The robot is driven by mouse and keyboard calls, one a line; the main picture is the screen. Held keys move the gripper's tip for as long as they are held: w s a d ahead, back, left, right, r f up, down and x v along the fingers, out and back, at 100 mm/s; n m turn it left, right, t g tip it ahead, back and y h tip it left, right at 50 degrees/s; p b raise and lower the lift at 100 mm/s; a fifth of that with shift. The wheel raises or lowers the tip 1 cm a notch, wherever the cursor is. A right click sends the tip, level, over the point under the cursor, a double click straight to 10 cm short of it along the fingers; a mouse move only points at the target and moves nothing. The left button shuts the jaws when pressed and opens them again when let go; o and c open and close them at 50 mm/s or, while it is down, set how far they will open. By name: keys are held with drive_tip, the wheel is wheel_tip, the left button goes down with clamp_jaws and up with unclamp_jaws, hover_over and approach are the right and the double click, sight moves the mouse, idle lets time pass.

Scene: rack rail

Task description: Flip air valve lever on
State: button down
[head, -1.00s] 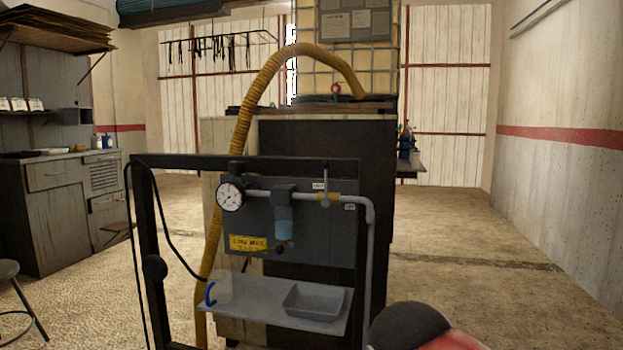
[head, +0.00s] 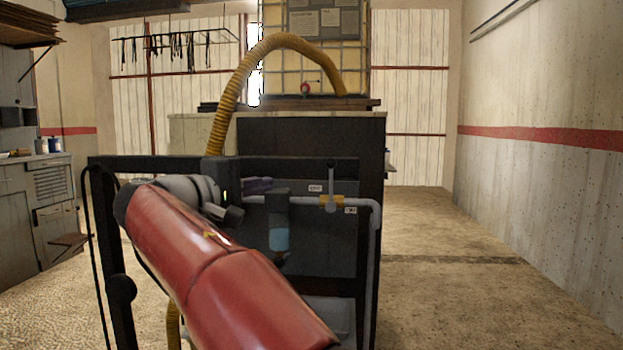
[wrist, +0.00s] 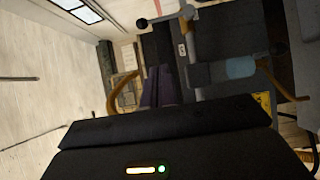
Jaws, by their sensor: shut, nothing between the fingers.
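The air valve lever (head: 331,178) is a thin grey handle with a dark knob. It stands upright on a yellow valve body (head: 332,202) on the grey pipe. In the wrist view, turned sideways, the lever (wrist: 162,19) runs left from the valve to its dark ball knob. My gripper (head: 270,184) has purple fingers, shut and empty, in front of the panel. It is left of the lever at nearly the same height, apart from it. In the wrist view the fingers (wrist: 160,85) point up the picture, below the lever. My red arm hides the panel's left part.
A blue filter bowl (head: 279,238) hangs from the pipe left of the valve. The pipe (head: 376,225) turns down at the right. A dark frame (head: 110,245) surrounds the panel. A grey tray (head: 335,312) sits low. Open floor (head: 440,250) lies to the right.

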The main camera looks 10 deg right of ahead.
drive_tip(key=shift+r, duration=0.1)
approach(331, 185)
drive_tip(key=shift+w+d+r, duration=1)
drive_tip(key=shift+w+d, duration=1.2)
drive_tip(key=shift+w, duration=0.35)
drive_tip(key=shift+p, duration=0.3)
